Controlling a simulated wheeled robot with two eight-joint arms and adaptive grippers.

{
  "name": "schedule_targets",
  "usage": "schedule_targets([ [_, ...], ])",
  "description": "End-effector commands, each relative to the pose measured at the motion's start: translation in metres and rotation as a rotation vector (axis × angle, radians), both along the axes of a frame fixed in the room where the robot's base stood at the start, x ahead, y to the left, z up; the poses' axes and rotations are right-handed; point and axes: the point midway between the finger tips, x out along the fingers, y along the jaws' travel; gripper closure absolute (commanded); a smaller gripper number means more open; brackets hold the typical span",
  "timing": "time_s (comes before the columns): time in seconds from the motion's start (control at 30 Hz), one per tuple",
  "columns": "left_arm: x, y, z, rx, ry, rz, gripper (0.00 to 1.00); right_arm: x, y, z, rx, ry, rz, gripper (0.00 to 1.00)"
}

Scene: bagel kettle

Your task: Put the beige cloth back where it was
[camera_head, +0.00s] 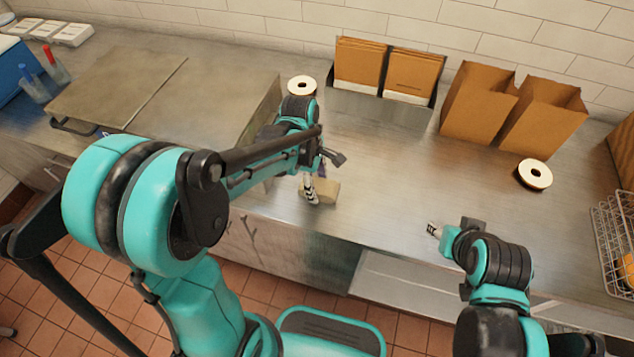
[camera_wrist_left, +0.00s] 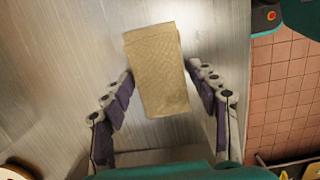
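The beige cloth (camera_head: 327,190) is a folded, block-like piece at the counter's front edge, left of centre in the head view. In the left wrist view the cloth (camera_wrist_left: 158,75) lies between the fingertips of my left gripper (camera_wrist_left: 160,70). The fingers are spread, one at each long side of the cloth, with their tips at or very near its edges. I cannot tell if they press on it. In the head view my left gripper (camera_head: 322,177) partly hides the cloth. My right gripper (camera_head: 434,230) is apart from it, near the front edge; its finger opening is unclear.
Paper bags (camera_head: 512,108) and a holder (camera_head: 385,78) with brown packets stand along the back wall. White rolls (camera_head: 535,174) sit on the counter. A wire basket (camera_head: 612,240) is at the far right. A raised metal box (camera_head: 125,88) stands left. The counter's middle is clear.

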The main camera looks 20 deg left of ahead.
Motion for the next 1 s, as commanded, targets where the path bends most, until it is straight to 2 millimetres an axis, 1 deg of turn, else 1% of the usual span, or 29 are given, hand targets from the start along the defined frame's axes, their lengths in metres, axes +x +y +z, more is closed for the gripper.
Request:
schedule_targets([
  [0.3,0.000,0.000,0.001,0.000,0.000,0.000,0.29,0.000,0.000,0.001,0.000,0.000,0.000,0.60],
  [0.43,0.000,0.001,0.010,0.000,0.000,0.000,0.29,0.000,0.000,0.006,0.000,0.000,0.000,0.60],
  [0.57,0.000,0.004,0.033,0.000,0.000,0.001,0.29,0.000,0.000,0.016,0.000,0.000,0.000,0.60],
  [0.7,0.000,0.009,0.066,0.000,0.000,0.001,0.29,0.000,0.000,0.027,0.000,0.000,0.000,0.60],
  [0.8,0.000,0.012,0.087,0.000,0.000,0.001,0.29,0.000,0.000,0.034,0.000,0.000,0.000,0.60],
  [0.9,0.000,0.015,0.104,0.000,0.000,0.001,0.29,0.000,0.000,0.039,0.000,0.000,0.000,0.60],
  [1.0,0.000,0.017,0.115,0.000,0.000,0.001,0.29,0.000,0.000,0.042,0.000,0.000,0.000,0.60],
])
